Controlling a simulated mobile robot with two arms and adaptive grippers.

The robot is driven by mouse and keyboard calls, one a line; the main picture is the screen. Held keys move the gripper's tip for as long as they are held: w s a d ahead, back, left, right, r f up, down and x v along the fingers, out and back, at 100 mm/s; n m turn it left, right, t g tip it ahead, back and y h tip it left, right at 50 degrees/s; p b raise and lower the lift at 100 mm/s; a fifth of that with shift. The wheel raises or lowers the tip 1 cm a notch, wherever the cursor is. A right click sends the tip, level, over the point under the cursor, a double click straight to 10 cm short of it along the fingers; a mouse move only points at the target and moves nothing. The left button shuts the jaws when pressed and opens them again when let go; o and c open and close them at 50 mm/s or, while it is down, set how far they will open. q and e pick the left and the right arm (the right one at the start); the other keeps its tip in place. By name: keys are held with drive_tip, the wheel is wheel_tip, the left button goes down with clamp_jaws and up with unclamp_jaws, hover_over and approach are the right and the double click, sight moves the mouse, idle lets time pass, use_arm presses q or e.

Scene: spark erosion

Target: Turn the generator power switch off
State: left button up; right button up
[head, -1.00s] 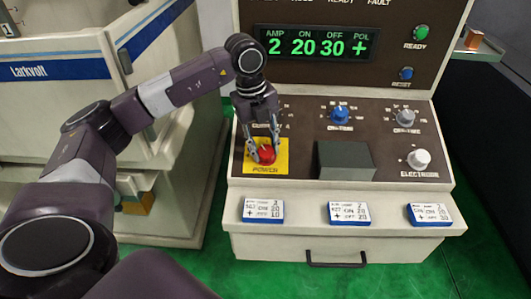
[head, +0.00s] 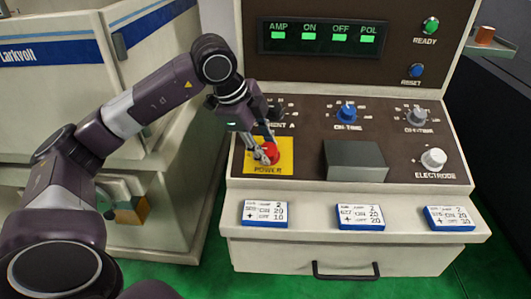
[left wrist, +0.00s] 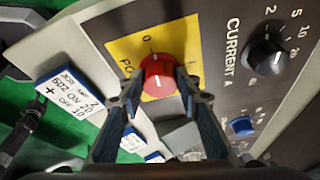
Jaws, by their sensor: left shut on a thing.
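The generator power switch is a red knob (head: 270,152) on a yellow plate (head: 250,158) marked POWER, at the left of the sloping control panel. My left gripper (head: 266,156) is shut on the red knob, with one finger on each side. In the left wrist view the red knob (left wrist: 158,78) sits between the fingertips (left wrist: 157,88), and its white line runs toward the "0" mark. The display (head: 323,38) shows only green bars under AMP, ON, OFF and POL. My right gripper is not in view.
A grey box (head: 355,160) stands on the panel right of the switch. Blue (head: 347,113) and white (head: 433,159) knobs sit farther right. Several blue-edged cards, including the leftmost (head: 264,213), lie on the front ledge. A larger machine (head: 60,110) stands at the left.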

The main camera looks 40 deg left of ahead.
use_arm(q)
drive_tip(key=shift+n+t+b, duration=0.3)
drive_tip(key=shift+n, duration=0.3)
drive_tip(key=shift+r, duration=0.1)
drive_tip(key=o, duration=1.2)
drive_tip(key=shift+c, duration=0.2)
drive_tip(key=v, duration=1.2)
drive_tip(key=shift+r, duration=0.1)
